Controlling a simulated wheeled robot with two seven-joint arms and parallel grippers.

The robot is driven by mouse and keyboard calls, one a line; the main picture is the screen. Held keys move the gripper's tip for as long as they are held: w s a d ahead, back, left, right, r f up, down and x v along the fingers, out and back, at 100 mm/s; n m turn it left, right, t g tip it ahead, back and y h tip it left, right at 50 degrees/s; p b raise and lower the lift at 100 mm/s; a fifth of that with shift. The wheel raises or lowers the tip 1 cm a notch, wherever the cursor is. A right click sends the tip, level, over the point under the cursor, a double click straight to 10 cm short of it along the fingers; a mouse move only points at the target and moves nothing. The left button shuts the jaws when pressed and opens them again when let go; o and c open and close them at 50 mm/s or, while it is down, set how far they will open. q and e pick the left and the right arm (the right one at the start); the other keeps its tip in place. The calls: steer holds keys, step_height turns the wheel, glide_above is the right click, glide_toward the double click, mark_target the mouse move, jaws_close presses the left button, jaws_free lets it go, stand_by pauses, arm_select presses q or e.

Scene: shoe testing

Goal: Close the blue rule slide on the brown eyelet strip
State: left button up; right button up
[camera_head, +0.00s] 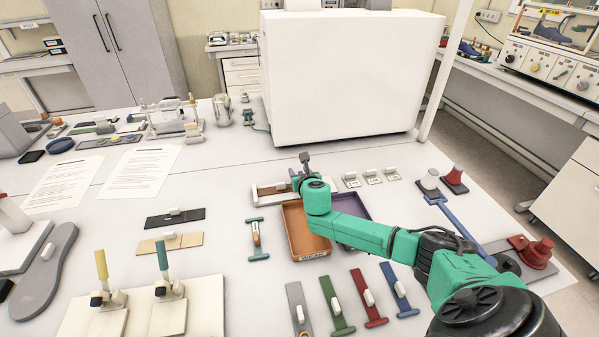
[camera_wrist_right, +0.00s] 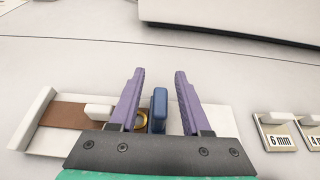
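The brown eyelet strip (camera_wrist_right: 68,114) lies on a white fixture (camera_wrist_right: 42,128) in the right wrist view, with a white block on it and a brass ring (camera_wrist_right: 142,120) at its right end. The blue rule slide (camera_wrist_right: 158,110) stands upright just right of the ring. My right gripper (camera_wrist_right: 156,88) is open, one purple finger on each side of the slide, with gaps visible on both sides. In the head view my right gripper (camera_head: 297,182) covers the fixture's right part; the brown strip (camera_head: 268,190) shows left of it. My left gripper is not in view.
An orange tray (camera_head: 305,243) and a purple tray (camera_head: 352,206) lie in front of the fixture. Small labelled gauges (camera_wrist_right: 279,133) stand to its right. A large white box (camera_head: 345,80) rises behind. Several coloured T-handled tools (camera_head: 368,298) lie nearer the front.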

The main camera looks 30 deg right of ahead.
steer(key=v, duration=1.4)
steer(key=shift+s, duration=0.35)
steer(key=shift+a, duration=0.1)
